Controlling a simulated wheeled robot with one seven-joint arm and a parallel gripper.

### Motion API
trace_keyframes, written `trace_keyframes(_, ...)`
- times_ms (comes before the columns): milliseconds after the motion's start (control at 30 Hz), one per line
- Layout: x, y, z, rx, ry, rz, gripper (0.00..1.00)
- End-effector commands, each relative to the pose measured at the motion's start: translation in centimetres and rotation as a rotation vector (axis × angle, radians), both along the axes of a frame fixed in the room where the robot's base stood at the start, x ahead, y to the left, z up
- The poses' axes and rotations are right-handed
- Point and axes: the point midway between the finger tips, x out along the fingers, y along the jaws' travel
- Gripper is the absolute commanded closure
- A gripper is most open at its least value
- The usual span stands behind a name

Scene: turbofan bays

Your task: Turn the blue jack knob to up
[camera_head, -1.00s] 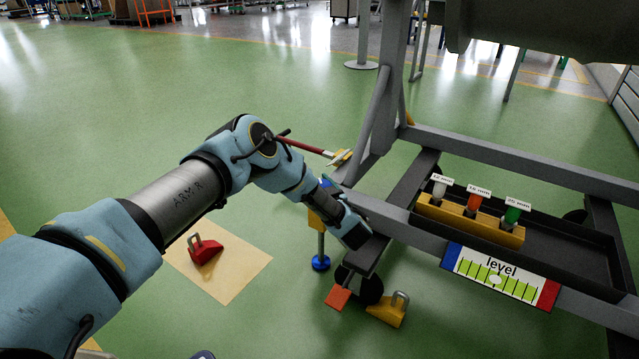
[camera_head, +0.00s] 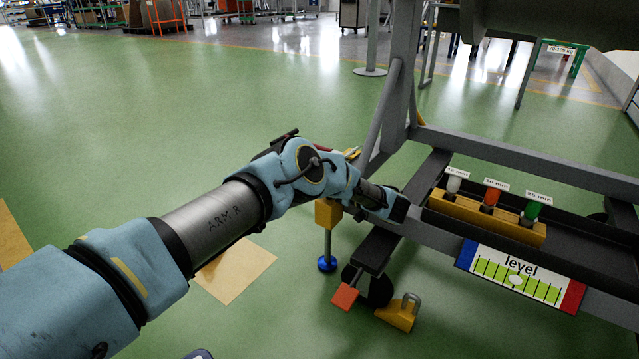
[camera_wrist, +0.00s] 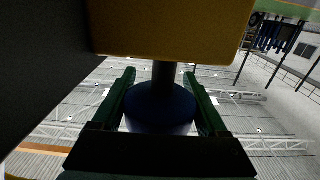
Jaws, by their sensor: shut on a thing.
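In the wrist view, the blue jack knob (camera_wrist: 160,108) sits between the two green fingers of my gripper (camera_wrist: 160,76), which are shut on it. A dark stem joins the knob to the yellow jack block (camera_wrist: 172,28). The wrist picture appears upside down, with roof trusses low in it and floor at its top right. In the head view, the yellow jack block (camera_head: 328,212) shows below my arm, with a thin leg and a blue round foot (camera_head: 326,264) on the floor. There the knob and my fingertips are hidden behind my arm.
The grey stand frame (camera_head: 520,157) fills the right side. Its level gauge (camera_head: 514,272) shows a white bubble near mid-scale. A rail (camera_head: 488,214) holds white, orange and green pieces. A yellow chock (camera_head: 401,312) and red pedal (camera_head: 345,296) lie low. Floor at the left is open.

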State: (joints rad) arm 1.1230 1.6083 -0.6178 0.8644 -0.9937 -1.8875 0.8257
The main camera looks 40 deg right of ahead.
Motion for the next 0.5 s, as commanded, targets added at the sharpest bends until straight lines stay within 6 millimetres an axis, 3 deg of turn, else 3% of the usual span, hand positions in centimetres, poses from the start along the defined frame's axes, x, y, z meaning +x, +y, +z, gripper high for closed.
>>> trace_keyframes(367,0.23,0.09,0.15,0.0,-0.004,0.006,0.8)
trace_keyframes(400,0.24,0.09,0.15,0.0,-0.004,0.006,0.21)
trace_keyframes(500,0.21,0.07,0.13,0.0,-0.003,0.006,0.09)
